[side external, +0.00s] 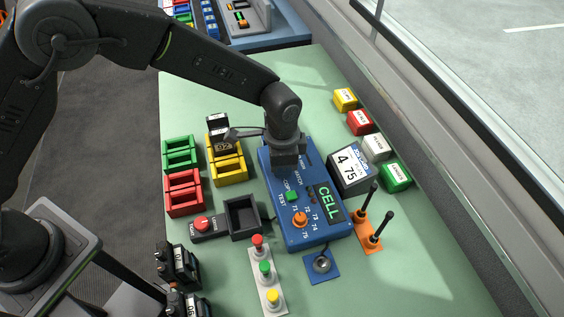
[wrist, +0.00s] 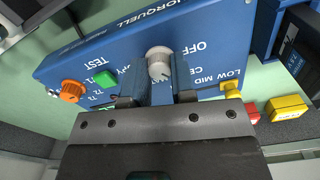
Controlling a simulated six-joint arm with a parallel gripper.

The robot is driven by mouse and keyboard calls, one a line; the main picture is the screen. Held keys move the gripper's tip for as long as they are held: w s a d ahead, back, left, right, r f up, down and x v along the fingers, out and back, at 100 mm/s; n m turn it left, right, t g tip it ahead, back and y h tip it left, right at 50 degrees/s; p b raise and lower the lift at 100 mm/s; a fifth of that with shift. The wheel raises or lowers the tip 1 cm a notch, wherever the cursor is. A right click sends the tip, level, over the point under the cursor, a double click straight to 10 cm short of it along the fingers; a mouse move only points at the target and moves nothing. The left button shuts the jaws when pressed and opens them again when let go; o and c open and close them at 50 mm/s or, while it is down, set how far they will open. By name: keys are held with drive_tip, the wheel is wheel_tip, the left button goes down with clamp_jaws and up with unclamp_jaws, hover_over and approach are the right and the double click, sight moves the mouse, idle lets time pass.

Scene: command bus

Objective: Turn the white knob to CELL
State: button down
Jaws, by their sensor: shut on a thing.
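The blue console (side external: 290,238) lies on the green bench, and its display (side external: 327,200) reads CELL in green letters. My gripper (side external: 287,165) is over the console's far end and hides the white knob in the side view. In the wrist view the white knob (wrist: 159,62) sits between the two fingers of my gripper (wrist: 160,75), which is shut on it. OFF and a partly hidden label starting with CE are printed to the knob's right. I cannot tell for sure where the knob's pointer stands.
The console also carries an orange knob (side external: 300,219), a green button (side external: 291,196) and a yellow lever (wrist: 231,90). A display block reading 4 75 (side external: 351,168) stands close on the right. Yellow bins (side external: 228,170) stand on the left. Two black-tipped sticks (side external: 374,225) rise at the right.

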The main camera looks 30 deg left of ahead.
drive_tip(key=shift+m, duration=0.4)
drive_tip(key=c, duration=0.9)
unclamp_jaws()
drive_tip(key=shift+c, duration=0.2)
drive_tip(key=shift+r, duration=0.1)
wheel_tip(320, 180, up, 14)
drive_tip(key=shift+f, duration=0.2)
